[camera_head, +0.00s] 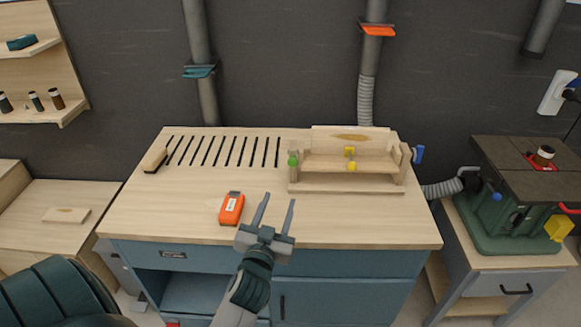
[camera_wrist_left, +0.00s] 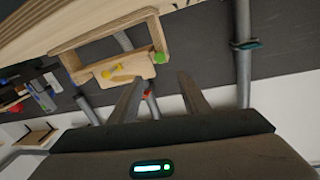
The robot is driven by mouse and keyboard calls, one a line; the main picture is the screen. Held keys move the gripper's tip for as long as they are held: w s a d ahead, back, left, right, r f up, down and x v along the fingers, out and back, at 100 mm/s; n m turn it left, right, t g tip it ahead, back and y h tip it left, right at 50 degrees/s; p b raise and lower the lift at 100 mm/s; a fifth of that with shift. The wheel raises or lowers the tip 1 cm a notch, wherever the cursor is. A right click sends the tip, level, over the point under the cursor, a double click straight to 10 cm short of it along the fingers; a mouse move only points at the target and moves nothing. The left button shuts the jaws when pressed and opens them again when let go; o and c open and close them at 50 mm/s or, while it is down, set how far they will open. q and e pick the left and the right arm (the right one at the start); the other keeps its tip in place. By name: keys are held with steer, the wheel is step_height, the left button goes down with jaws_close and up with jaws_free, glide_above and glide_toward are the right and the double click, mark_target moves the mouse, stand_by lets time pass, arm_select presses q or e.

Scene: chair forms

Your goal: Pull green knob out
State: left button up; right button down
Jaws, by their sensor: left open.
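The green knob (camera_head: 293,160) sits at the left end of a wooden fixture (camera_head: 345,186) on the workbench. In the left wrist view the green knob (camera_wrist_left: 159,58) shows at a corner of the fixture, beyond my fingertips. My left gripper (camera_head: 278,210) is open and empty, over the front of the bench, in front of the fixture and apart from the knob. Its two fingers also show in the left wrist view (camera_wrist_left: 158,92). Yellow knobs (camera_head: 350,152) sit in the middle of the fixture, and a blue knob (camera_head: 418,154) is at its right end. My right gripper is not in view.
An orange device (camera_head: 231,208) lies on the workbench (camera_head: 180,215), left of my gripper. A small wooden block (camera_head: 155,160) lies beside the slots at the back left. A green machine (camera_head: 510,215) stands to the right. The bench's front left is clear.

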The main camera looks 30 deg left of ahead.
mark_target(292, 163)
arm_select(q)
steer(key=p+x, duration=0.4)
steer(key=x, duration=1)
steer(key=shift+w+a, duration=0.35)
steer(key=shift+w, duration=0.3)
